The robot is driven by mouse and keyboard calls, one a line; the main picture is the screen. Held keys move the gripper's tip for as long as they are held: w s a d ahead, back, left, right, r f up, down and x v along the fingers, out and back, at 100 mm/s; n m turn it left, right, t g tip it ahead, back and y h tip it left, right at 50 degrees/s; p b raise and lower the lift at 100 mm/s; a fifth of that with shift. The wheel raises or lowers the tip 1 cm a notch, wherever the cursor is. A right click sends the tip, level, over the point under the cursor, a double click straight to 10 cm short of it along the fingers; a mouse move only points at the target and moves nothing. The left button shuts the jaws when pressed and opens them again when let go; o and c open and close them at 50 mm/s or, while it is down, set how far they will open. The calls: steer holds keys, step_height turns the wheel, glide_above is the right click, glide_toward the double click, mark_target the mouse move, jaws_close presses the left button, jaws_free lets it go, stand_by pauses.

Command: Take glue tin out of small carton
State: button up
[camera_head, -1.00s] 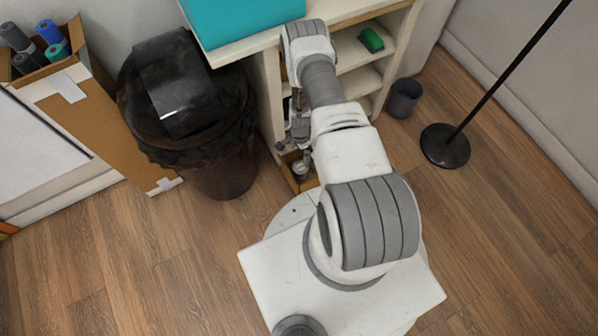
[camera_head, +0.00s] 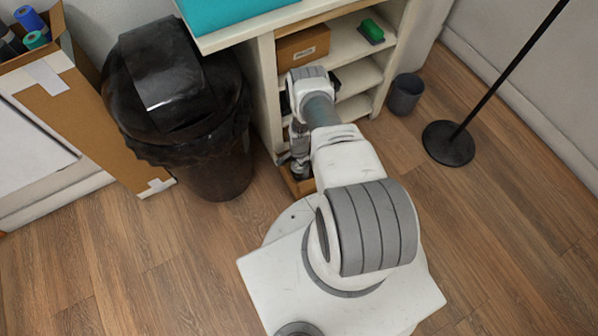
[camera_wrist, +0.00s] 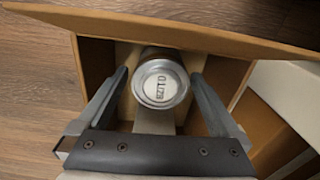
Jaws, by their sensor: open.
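The glue tin (camera_wrist: 160,84) is a silver cylinder with a pale round top bearing printed letters. In the wrist view it stands inside the small carton (camera_wrist: 228,84), whose brown cardboard walls surround it. My gripper (camera_wrist: 160,82) is open, with one finger on each side of the tin and a visible gap to it. In the head view the carton (camera_head: 289,182) shows only in part beside the shelf's foot, and my arm hides much of it. How deep the fingertips reach cannot be told.
A shelf unit (camera_head: 262,105) stands beside the carton, holding a brown box (camera_head: 302,47) and a green item (camera_head: 371,31). A black bin (camera_head: 215,165) is at left. A grey bucket (camera_head: 405,95) and a pole base (camera_head: 448,143) are at right. A carton flap (camera_wrist: 160,27) crosses the wrist view.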

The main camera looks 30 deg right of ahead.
steer(key=shift+f, duration=0.1)
steer(key=c, duration=1.5)
